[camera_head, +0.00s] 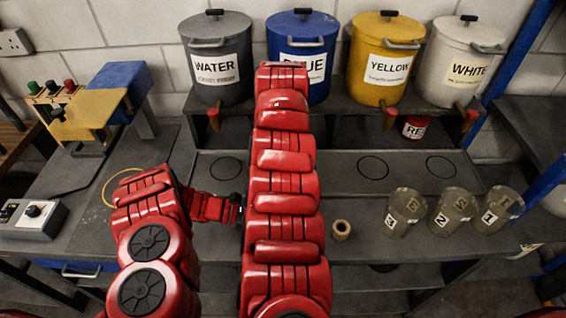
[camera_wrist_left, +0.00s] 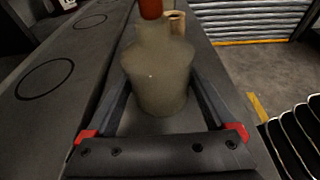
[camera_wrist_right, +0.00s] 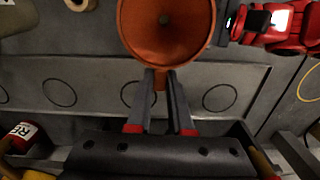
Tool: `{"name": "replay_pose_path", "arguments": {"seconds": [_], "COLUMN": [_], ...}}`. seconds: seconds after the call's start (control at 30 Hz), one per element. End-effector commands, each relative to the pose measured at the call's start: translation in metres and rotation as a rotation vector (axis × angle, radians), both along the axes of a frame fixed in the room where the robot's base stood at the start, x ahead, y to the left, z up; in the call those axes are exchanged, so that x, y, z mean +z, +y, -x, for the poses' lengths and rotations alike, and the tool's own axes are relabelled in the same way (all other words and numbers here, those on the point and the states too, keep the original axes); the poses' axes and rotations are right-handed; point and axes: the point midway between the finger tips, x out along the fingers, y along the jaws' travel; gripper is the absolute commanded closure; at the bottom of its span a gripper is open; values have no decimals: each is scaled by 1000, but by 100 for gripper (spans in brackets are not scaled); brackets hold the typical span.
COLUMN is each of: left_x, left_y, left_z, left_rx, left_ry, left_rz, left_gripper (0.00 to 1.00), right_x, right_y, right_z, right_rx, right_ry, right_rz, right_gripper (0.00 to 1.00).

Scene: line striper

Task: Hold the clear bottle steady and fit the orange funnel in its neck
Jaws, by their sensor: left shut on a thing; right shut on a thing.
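The clear bottle (camera_wrist_left: 158,75), greyish and see-through, stands upright between the fingers of my left gripper (camera_wrist_left: 160,110), which is shut on its body. An orange piece, seemingly the funnel (camera_wrist_left: 151,8), shows at the bottle's neck, cut by the top edge; I cannot tell whether it is inside the neck or just above. In the right wrist view the orange funnel (camera_wrist_right: 166,28) is seen from above, wide mouth up. My right gripper (camera_wrist_right: 160,85) is shut on its tab. The funnel hides the bottle there. In the head view my right arm hides both.
A small tan ring (camera_head: 341,230) stands on the bench, with numbered cups (camera_head: 404,211) to its right. Labelled paint pots (camera_head: 383,70) stand on a shelf behind. A yellow press-like device (camera_head: 75,108) and a control box (camera_head: 33,220) are at left.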

Motion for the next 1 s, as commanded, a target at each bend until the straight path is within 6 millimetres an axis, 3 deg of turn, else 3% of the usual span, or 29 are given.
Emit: {"name": "replay_pose_path", "arguments": {"seconds": [1.0], "left_x": [0], "left_y": [0], "left_z": [0], "left_rx": [0], "left_ry": [0], "left_rz": [-1], "left_gripper": [42], "right_x": [-10], "right_y": [0], "right_z": [0], "right_rx": [-1], "right_ry": [-2], "right_rz": [0], "right_gripper": [100]}}
